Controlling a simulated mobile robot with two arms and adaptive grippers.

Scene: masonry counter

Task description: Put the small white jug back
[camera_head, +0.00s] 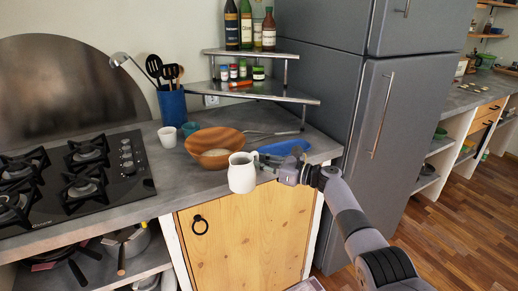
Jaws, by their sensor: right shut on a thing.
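The small white jug (242,176) is upright at the front edge of the counter (180,192), in front of a wooden bowl. My right gripper (266,163) reaches in from the right and is shut on the jug at its right side, where the handle is. The fingertips are small and partly hidden against the jug. The jug's lower part overlaps the top of the cabinet door in the picture, and it appears held in front of the counter edge. My left gripper is not in view.
A wooden bowl (214,147), a blue tray (285,148), two small cups (168,137) and a blue utensil holder (172,107) stand on the counter. A two-tier corner shelf (265,91) holds bottles and jars. The gas hob (75,180) is left, the fridge (385,110) right.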

